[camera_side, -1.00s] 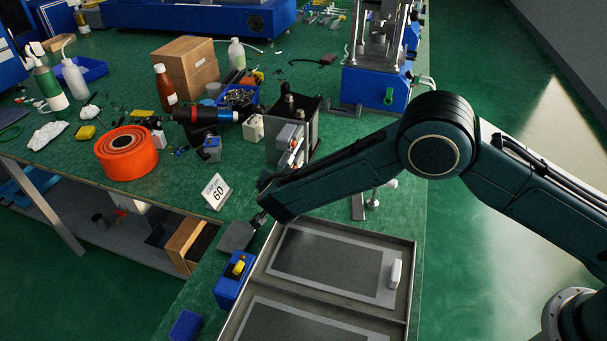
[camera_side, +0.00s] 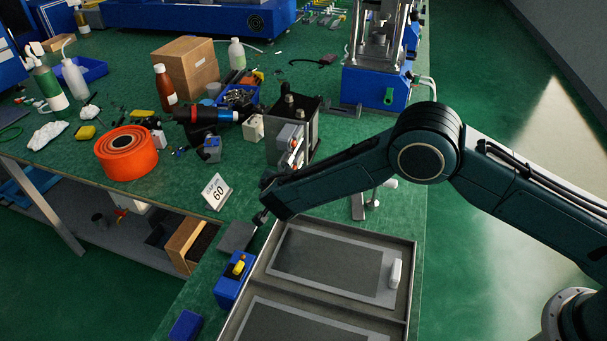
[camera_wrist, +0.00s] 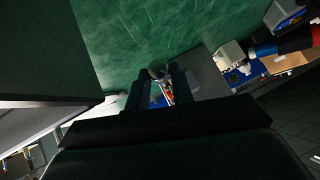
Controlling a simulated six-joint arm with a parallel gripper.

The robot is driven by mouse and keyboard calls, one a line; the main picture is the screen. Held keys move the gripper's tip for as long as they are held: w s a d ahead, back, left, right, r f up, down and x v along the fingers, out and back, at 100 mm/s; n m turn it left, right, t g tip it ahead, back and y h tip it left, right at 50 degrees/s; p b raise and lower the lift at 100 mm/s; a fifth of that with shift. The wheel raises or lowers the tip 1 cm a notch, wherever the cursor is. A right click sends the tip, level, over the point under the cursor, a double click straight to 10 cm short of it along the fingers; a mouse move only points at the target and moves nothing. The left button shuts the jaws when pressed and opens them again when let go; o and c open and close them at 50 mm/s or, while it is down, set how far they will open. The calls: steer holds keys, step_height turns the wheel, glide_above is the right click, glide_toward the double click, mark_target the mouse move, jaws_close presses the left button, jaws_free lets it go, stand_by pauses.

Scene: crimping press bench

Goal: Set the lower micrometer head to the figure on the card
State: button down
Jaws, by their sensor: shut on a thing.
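The card (camera_side: 217,191) stands on the bench and reads "GAP 60". The press tool unit (camera_side: 292,130) has a grey block with an orange and pale micrometer head (camera_side: 295,146) on its near side. My forearm covers the area just below, so the lower head is hidden in the side view.
A compartmented grey tray (camera_side: 335,265) lies below my forearm, with a blue button box (camera_side: 233,280) at its left. An orange roll (camera_side: 126,152), brown bottle (camera_side: 165,88) and cardboard box (camera_side: 186,66) stand left. Bare green bench shows around the card.

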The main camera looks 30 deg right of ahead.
steer(key=shift+w+a+n+g+h, duration=0.15)
steer(key=shift+w+n+g+h, duration=0.05)
steer(key=shift+n+g+h, duration=0.4)
steer(key=shift+w+r+g+h, duration=0.2)
steer(key=shift+g+h, duration=0.1)
steer(key=shift+h, duration=0.1)
steer(key=shift+a+n, duration=0.1)
steer(key=shift+n, duration=0.2)
steer(key=shift+s, duration=0.1)
steer(key=c, duration=1.2)
jaws_free()
steer(key=shift+f, duration=0.1)
steer(key=shift+s, duration=0.1)
steer(key=v, duration=1.3)
steer(key=shift+a+r, duration=0.35)
